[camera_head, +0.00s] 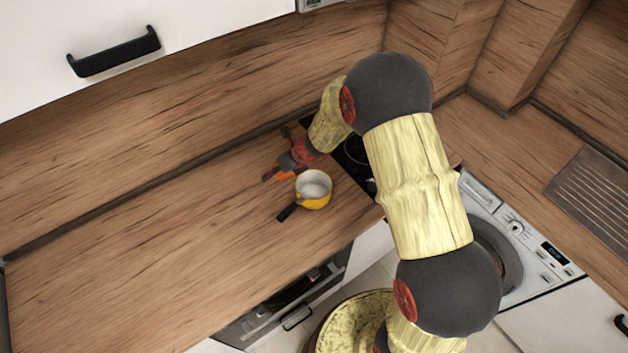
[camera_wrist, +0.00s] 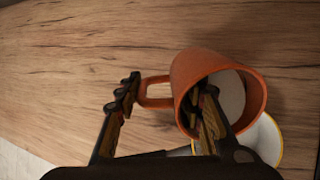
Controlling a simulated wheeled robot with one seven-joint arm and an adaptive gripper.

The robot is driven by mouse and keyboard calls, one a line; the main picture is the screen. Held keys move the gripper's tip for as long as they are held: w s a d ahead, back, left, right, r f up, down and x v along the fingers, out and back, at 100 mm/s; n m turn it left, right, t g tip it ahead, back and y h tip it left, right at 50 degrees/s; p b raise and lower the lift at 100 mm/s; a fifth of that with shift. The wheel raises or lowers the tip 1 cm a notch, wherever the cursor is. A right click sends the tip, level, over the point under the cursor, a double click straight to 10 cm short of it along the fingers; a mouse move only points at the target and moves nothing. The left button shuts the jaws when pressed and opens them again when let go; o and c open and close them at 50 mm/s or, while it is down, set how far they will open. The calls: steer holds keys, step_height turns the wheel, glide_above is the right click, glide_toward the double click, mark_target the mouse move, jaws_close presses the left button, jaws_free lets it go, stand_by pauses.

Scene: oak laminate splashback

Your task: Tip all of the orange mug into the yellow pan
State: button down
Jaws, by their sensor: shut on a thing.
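My gripper (camera_wrist: 165,100) is shut on the orange mug (camera_wrist: 188,70), with one finger inside the mouth and the other outside, beyond the handle. The mug is tilted, its mouth turned toward the wrist camera. A pale grey surface shows inside; I cannot tell whether it is contents or the mug's bottom. The yellow pan (camera_wrist: 270,142) shows partly behind the mug's lower right side. In the head view the pan (camera_head: 316,203) stands on the counter, its pale inside visible. The mug (camera_head: 284,175) is just left of it, partly hidden by my gripper (camera_head: 277,170).
The pan's dark handle (camera_head: 289,212) points to the lower left. A black hob (camera_head: 352,165) lies right of the pan, partly behind my arm. The wooden counter (camera_head: 150,255) is clear to the left. The splashback (camera_head: 200,110) rises behind.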

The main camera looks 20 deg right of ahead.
steer(key=shift+b, duration=0.45)
steer(key=shift+d+r+t+y+b, duration=0.15)
steer(key=shift+t+y+b, duration=0.15)
steer(key=shift+b, duration=0.4)
steer(key=shift+r+b, duration=0.15)
steer(key=shift+b, duration=0.3)
steer(key=shift+r+y+b, duration=0.1)
steer(key=shift+y+b, duration=0.2)
steer(key=shift+b, duration=0.4)
steer(key=shift+s+d+r+t+b, duration=0.15)
steer(key=shift+t+b, duration=0.15)
steer(key=shift+b, duration=0.35)
steer(key=shift+s+r+t+y+b, duration=0.1)
steer(key=shift+r+t+y+b, duration=0.65)
steer(key=shift+b, duration=2.45)
steer(key=shift+s+d+r+t+y+b, duration=0.2)
steer(key=shift+r+t+y+b, duration=0.4)
steer(key=shift+b, duration=1.9)
steer(key=shift+s+d+r+t+y+b, duration=0.2)
steer(key=shift+r+y+b, duration=0.45)
steer(key=shift+b, duration=1.8)
steer(key=shift+s+d+r+t+y+b, duration=0.2)
steer(key=shift+s+d+t+y+b, duration=0.2)
steer(key=shift+b, duration=0.25)
steer(key=shift+s+d+r+t+y+b, duration=0.25)
steer(key=shift+d+y+b, duration=0.2)
steer(key=shift+b, duration=0.2)
steer(key=shift+s+d+r+t+y+b, duration=0.2)
steer(key=shift+d+r+t+y+b, duration=0.35)
steer(key=shift+b, duration=0.4)
